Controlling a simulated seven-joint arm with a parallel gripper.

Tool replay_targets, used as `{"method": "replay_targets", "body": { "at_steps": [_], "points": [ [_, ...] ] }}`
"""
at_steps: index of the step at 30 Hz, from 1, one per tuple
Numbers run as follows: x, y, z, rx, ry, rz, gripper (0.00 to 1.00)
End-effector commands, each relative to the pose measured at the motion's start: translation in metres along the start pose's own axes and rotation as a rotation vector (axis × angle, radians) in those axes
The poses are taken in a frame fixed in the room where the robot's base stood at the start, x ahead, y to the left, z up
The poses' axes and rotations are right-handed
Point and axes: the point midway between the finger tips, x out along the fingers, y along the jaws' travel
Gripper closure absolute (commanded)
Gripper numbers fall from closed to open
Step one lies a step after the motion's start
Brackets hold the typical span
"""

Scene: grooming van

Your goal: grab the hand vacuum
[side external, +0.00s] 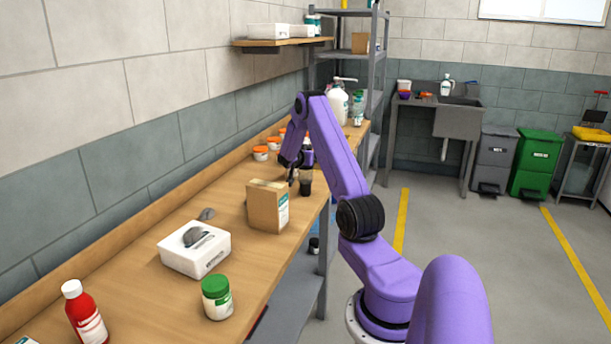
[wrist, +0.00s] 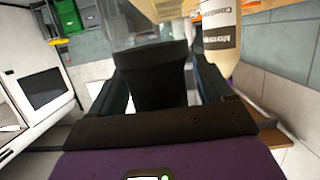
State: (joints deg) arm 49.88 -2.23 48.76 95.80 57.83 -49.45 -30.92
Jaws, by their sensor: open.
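The hand vacuum, with a dark body and a clear grey see-through end, fills the middle of the wrist view (wrist: 152,88). In the side external view, a dark, partly see-through object that appears to be the hand vacuum (side external: 306,184) stands on the wooden bench by its right edge. My gripper (side external: 291,173) is at it, low over the bench. In the wrist view my gripper (wrist: 160,75) is open, with one finger on each side of the dark body. Whether either finger touches it, I cannot tell. Its lower part is hidden by my gripper.
A cardboard box (side external: 266,206) stands close by on the bench (side external: 130,262). Orange-lidded jars (side external: 260,153) line the wall side. A large pale bottle (side external: 338,106) stands farther back. A white box (side external: 195,250), a green-lidded jar (side external: 216,298) and a red bottle (side external: 84,312) are nearer.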

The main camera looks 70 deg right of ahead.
Motion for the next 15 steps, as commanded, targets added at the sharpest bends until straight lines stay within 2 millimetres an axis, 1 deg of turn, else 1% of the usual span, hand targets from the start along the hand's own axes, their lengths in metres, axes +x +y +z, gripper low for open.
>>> {"method": "replay_targets", "body": {
  "at_steps": [4, 5, 6, 8, 9, 12, 15],
  "points": [
    [-0.0001, 0.0, 0.0, 0.0, 0.0, 0.0, 0.2],
    [-0.0001, 0.0001, 0.0, 0.0, 0.0, 0.0, 0.26],
    [-0.0002, 0.0001, 0.0001, 0.0, 0.0, 0.0, 0.39],
    [-0.0002, 0.0001, 0.0001, 0.0, 0.0, 0.0, 0.59],
    [-0.0002, 0.0002, 0.0001, 0.0, 0.0, 0.0, 0.72],
    [-0.0003, 0.0002, 0.0001, 0.0, 0.0, 0.0, 1.0],
    [-0.0004, 0.0, -0.0015, 0.001, 0.003, 0.0, 1.0]
  ]
}}
